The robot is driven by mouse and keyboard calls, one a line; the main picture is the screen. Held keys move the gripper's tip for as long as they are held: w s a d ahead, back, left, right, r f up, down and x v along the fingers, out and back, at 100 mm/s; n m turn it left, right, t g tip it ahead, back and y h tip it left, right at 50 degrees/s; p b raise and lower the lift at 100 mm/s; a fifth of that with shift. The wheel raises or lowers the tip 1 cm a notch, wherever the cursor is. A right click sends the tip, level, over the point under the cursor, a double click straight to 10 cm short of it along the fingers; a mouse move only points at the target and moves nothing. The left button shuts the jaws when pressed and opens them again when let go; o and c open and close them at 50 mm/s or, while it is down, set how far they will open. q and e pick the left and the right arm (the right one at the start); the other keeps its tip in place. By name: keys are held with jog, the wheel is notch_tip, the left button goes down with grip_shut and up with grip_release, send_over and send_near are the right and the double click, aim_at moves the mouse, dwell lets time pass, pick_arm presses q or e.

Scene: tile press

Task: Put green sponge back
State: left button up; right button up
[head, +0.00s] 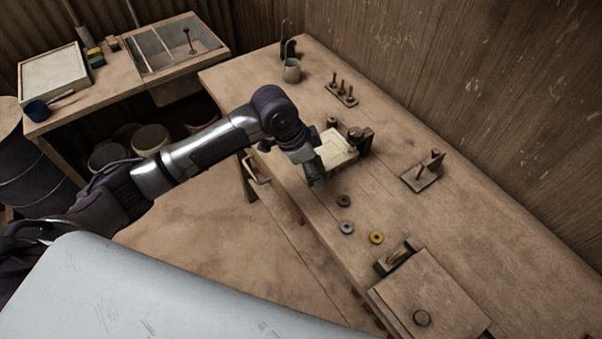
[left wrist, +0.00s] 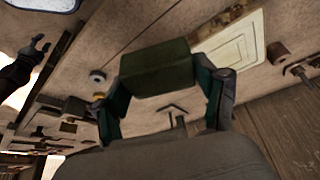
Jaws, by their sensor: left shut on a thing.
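My left gripper (head: 315,178) is low over the long bench, just left of the pale tile block. In the left wrist view my left gripper (left wrist: 168,98) is shut on a dark green block, the green sponge (left wrist: 158,68), with one finger at each end. The sponge is mostly hidden by the gripper in the head view. A dark pronged shape at the left edge of the left wrist view may be my right gripper (left wrist: 36,58); its state is unclear. The head view does not show it.
The pale tile (head: 337,150) sits by a dark press post on the bench. Rings, including a yellow one (head: 376,238), lie nearer.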

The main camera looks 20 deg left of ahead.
aim_at(301, 185)
pick_arm(q)
jog(key=a+f, duration=0.1)
jog(key=a, duration=0.2)
jog(key=shift+f, duration=0.4)
notch_tip(301, 185, down, 3)
jog(key=shift+f+p, duration=0.1)
jog(key=shift+p, duration=0.7)
jog(key=shift+f, duration=0.45)
jog(key=o, duration=1)
jog(key=shift+r, duration=0.1)
jog(key=b+v, duration=0.1)
jog(key=v, duration=1.1)
jog(key=shift+b, duration=0.35)
jog(key=shift+s+d, duration=0.1)
